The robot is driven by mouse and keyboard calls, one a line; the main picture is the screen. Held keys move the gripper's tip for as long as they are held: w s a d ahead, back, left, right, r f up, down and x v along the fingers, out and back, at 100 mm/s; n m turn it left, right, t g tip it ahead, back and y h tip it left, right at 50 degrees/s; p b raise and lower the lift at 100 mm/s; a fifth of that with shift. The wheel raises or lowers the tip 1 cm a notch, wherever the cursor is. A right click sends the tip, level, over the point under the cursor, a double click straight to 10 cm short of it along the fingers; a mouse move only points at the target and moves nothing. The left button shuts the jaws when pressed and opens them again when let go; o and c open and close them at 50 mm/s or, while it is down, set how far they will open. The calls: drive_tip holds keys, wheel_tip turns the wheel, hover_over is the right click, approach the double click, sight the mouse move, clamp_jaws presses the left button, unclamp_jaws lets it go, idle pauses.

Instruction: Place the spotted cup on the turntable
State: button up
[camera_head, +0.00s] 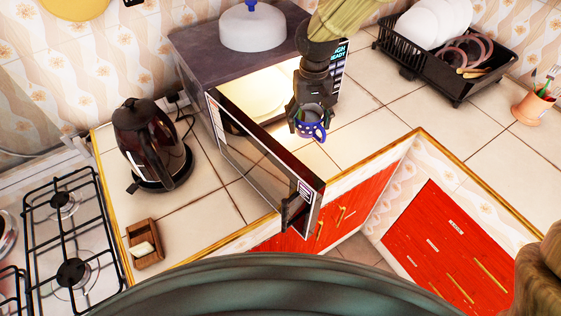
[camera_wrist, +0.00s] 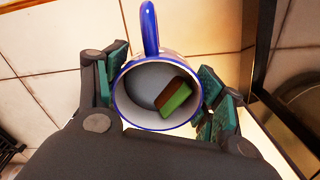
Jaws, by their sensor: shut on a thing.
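The spotted cup (camera_head: 315,130) is dark blue with white spots. My gripper (camera_head: 308,122) is shut on it and holds it upright in front of the open microwave. In the wrist view my gripper (camera_wrist: 160,92) has a finger on each side of the cup (camera_wrist: 149,121). The blue handle points to the top of that picture, away from the fingers. A brown and green block lies inside the white cup. The turntable (camera_head: 262,92) is a pale, brightly lit disc inside the microwave, to the left of my gripper and partly hidden by the door.
The microwave (camera_head: 200,52) has its door (camera_head: 260,165) swung open, left of the cup. A white lid (camera_head: 252,30) sits on top. A kettle (camera_head: 150,145) stands left, a dish rack (camera_head: 445,60) at the back right. The tiled counter (camera_head: 380,115) right of the cup is clear.

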drive_tip(key=shift+s+a+f, duration=0.15)
drive_tip(key=shift+f, duration=0.2)
drive_tip(key=shift+f+p, duration=1.25)
drive_tip(key=shift+f, duration=3.35)
drive_tip(key=shift+f, duration=0.1)
drive_tip(key=o, duration=1.1)
drive_tip(key=shift+o, duration=0.7)
